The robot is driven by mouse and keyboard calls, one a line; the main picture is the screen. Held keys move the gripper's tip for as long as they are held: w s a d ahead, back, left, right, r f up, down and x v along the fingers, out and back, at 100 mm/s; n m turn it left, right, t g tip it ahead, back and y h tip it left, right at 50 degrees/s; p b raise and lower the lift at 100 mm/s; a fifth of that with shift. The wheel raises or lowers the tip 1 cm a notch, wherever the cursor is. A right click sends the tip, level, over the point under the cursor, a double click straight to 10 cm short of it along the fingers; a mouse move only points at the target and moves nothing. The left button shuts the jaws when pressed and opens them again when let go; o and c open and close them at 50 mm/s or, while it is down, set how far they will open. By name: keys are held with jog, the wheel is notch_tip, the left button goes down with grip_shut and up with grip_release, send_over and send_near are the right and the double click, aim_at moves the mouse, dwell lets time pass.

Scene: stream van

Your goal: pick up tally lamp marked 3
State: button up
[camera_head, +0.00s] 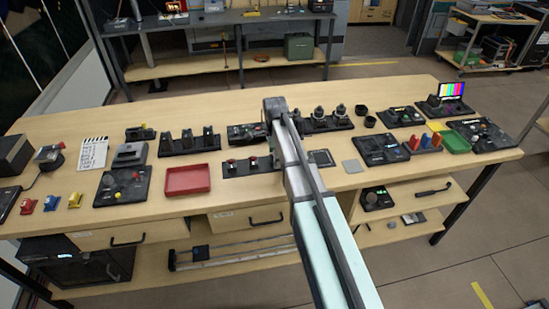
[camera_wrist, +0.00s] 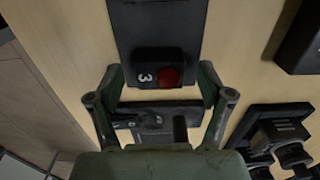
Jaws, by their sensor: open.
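The tally lamp marked 3 (camera_wrist: 158,75) is a small black block with a red dome and a white 3, in the upper middle of the wrist view. It sits at the end of a dark base strip (camera_wrist: 158,32). My gripper (camera_wrist: 160,78) is open, with one finger on each side of the lamp; I cannot tell whether either finger touches it. In the head view, two red-domed lamps (camera_head: 232,164) show on the dark strip (camera_head: 238,172) left of my arm. My arm hides the lamp marked 3 and the gripper there.
A dark device (camera_wrist: 158,122) lies beneath the gripper, and another dark unit (camera_wrist: 275,135) stands to its right.

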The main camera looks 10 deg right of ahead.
jog(key=shift+f, duration=0.35)
jog(key=c, duration=1.3)
jog(key=shift+r, duration=0.1)
